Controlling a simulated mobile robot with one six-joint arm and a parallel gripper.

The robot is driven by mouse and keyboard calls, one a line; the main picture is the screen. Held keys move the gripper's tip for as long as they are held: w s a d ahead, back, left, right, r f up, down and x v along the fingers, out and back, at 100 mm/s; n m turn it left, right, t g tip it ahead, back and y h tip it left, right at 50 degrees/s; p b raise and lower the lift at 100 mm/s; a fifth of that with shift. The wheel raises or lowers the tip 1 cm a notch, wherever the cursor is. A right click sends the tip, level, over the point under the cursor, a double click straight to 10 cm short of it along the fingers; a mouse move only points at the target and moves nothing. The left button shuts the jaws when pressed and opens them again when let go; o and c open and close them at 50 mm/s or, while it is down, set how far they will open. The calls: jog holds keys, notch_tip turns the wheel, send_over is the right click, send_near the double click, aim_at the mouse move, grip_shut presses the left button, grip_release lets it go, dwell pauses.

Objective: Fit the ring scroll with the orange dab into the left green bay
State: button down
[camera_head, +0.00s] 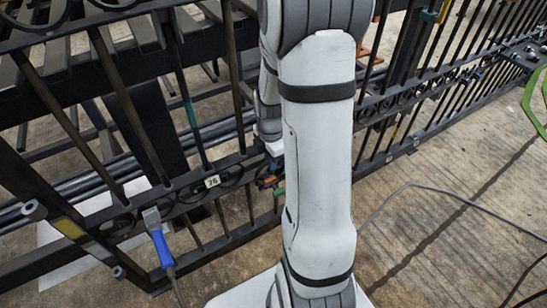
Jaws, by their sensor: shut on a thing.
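My arm stands in the middle and hides much of the gate behind it. My gripper (273,147) shows only in part, at the arm's left edge, low against the dark gate (236,166). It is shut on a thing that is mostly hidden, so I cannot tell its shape. Small orange and green marks (278,191) show just below my gripper; I cannot tell what they belong to. A bar with a teal band (190,114) stands left of my gripper. The gate's lower rail carries a row of dark rings. I cannot make out the orange-dabbed scroll or the left green bay for certain.
A number tag (212,181) is on the rail. A grey clamp with a blue handle (159,243) and a cable grips the gate at lower left. A grey cable (450,193) crosses the concrete floor at right. A green object (533,105) is at the right edge.

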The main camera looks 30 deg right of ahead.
jog(key=shift+f, duration=0.35)
jog(key=c, duration=1.4)
grip_release()
notch_tip(320, 180, up, 8)
jog(key=p, duration=0.3)
jog(key=shift+f, duration=0.1)
jog(key=shift+s, duration=0.1)
